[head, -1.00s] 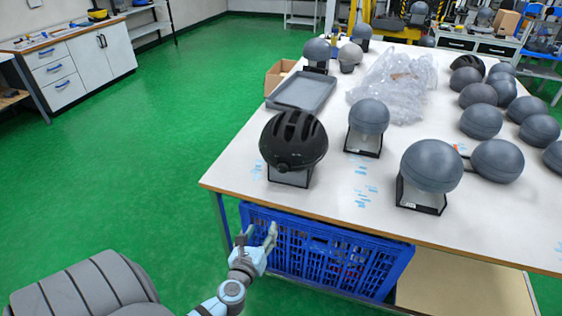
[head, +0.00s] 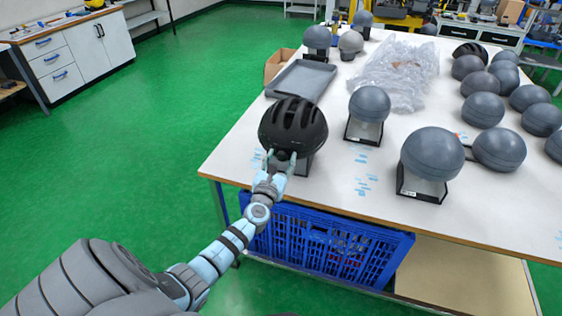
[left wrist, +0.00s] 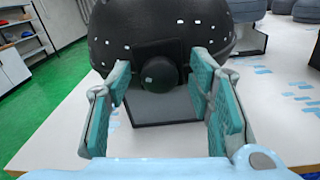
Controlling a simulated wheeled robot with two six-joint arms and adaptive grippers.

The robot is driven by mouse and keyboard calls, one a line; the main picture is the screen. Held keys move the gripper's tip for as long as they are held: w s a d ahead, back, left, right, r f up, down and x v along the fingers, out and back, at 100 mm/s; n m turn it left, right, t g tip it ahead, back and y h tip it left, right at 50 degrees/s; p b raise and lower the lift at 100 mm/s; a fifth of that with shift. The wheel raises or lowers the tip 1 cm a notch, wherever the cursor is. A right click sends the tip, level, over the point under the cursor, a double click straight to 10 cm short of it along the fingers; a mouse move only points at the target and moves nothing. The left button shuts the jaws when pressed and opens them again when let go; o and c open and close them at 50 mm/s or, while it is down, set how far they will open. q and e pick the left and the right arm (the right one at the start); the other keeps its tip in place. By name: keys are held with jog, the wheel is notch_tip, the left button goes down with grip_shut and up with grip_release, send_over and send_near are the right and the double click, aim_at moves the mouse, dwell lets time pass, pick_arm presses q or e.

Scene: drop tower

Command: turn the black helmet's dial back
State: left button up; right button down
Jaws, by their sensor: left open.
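The black helmet (head: 293,122) sits on a stand (head: 304,167) near the table's front left corner. In the left wrist view the helmet (left wrist: 160,28) fills the top, with its round dark dial (left wrist: 160,75) below the rim. My left gripper (head: 280,158) is at the near side of the helmet. In the left wrist view my left gripper (left wrist: 168,100) is open, with one teal-padded finger on each side of the dial and a gap to it on both sides. My right gripper is not in view.
The white table (head: 330,185) holds grey headforms, one on a stand (head: 370,104) and a larger one (head: 432,153) to the right. A grey tray (head: 301,80) and clear plastic wrap (head: 398,75) lie behind. A blue crate (head: 335,245) is under the table.

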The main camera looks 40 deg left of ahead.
pick_arm(q)
grip_shut()
jog(key=shift+n, duration=0.3)
jog(key=n+b, duration=0.2)
jog(key=n, duration=0.2)
jog(key=n+b, duration=0.1)
jog(key=n, duration=0.2)
jog(key=n+b, duration=0.1)
jog(key=n, duration=0.1)
jog(key=shift+s+a+f+n, duration=0.1)
jog(key=shift+a+f+n, duration=0.05)
jog(key=shift+n, duration=0.25)
jog(key=n+b, duration=0.1)
jog(key=n, duration=0.1)
jog(key=n+b, duration=0.2)
jog(key=n, duration=0.1)
jog(key=shift+t+h, duration=0.3)
jog(key=n+b, duration=0.2)
jog(key=n, duration=0.3)
jog(key=shift+b, duration=0.3)
